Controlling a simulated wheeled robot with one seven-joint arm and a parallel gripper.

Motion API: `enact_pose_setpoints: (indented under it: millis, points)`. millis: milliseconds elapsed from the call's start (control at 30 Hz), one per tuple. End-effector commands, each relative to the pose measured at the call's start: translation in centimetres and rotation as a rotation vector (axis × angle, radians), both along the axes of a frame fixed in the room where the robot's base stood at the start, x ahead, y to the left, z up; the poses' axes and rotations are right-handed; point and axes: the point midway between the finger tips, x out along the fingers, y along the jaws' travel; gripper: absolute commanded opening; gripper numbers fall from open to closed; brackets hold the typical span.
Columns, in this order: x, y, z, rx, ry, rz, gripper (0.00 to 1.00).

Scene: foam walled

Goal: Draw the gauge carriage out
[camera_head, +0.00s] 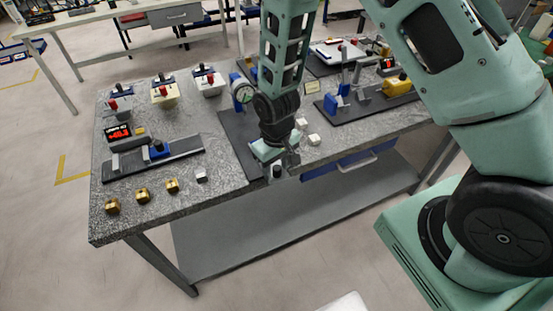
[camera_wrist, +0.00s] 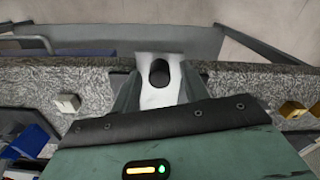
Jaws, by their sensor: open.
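A dial gauge (camera_head: 242,92) with a blue body stands at the far end of a dark plate (camera_head: 238,140), left of my arm. My gripper (camera_head: 282,163) is open, low over the bench's front edge. A short black knob-like piece (camera_head: 276,171) shows beside its fingers; I cannot tell whether it touches them or belongs to the carriage. In the wrist view my gripper (camera_wrist: 160,75) shows as pale metal around a dark oval. My arm hides part of the plate behind the gripper. A blue slider (camera_head: 157,149) sits on a separate grey rail left of it.
Brass blocks (camera_head: 143,195) and a white block (camera_head: 201,176) lie near the bench's front left. A red readout (camera_head: 118,132) stands behind the rail. White cubes (camera_head: 314,139) lie right of my gripper. A blue drawer (camera_head: 340,166) hangs below the bench. Floor in front is clear.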

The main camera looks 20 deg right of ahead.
Motion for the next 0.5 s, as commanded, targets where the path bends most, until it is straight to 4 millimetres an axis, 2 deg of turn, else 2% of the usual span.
enact_pose_setpoints:
  millis: [133,267,500]
  points:
    - [0.1,0.0,1.0,0.001,-0.002,0.0,0.45]
    - [0.1,0.0,2.9,0.002,-0.006,0.0,0.45]
    - [0.1,0.0,7.9,0.002,-0.007,-0.001,0.45]
